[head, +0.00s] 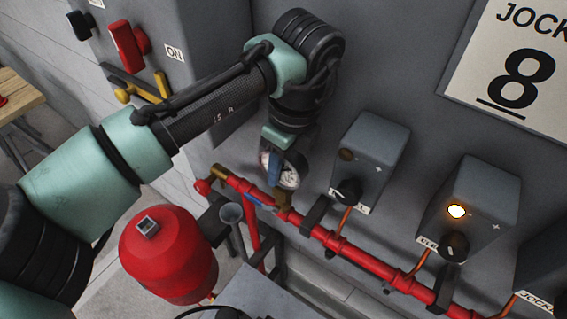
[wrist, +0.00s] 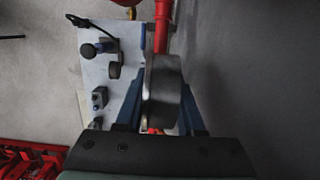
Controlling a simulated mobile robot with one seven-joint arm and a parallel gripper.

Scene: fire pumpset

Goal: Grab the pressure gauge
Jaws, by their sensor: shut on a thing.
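The pressure gauge (head: 289,178) has a round white dial and stands above the red pipe (head: 340,243) near its left end. In the wrist view the gauge (wrist: 164,90) shows edge-on as a grey, round-sided body between two blue fingers. My gripper (head: 276,167) reaches down from above and is shut on the gauge, one finger on each side, as the wrist view (wrist: 160,105) also shows. The fingers cover part of the dial in the head view. The joint between gauge and pipe is hard to make out.
A red tank (head: 168,255) stands at the lower left. Two grey control boxes (head: 372,155) (head: 475,205) with black knobs are on the wall to the right; one has a lit lamp. A red switch handle (head: 128,45) and yellow handle (head: 140,90) are at the upper left.

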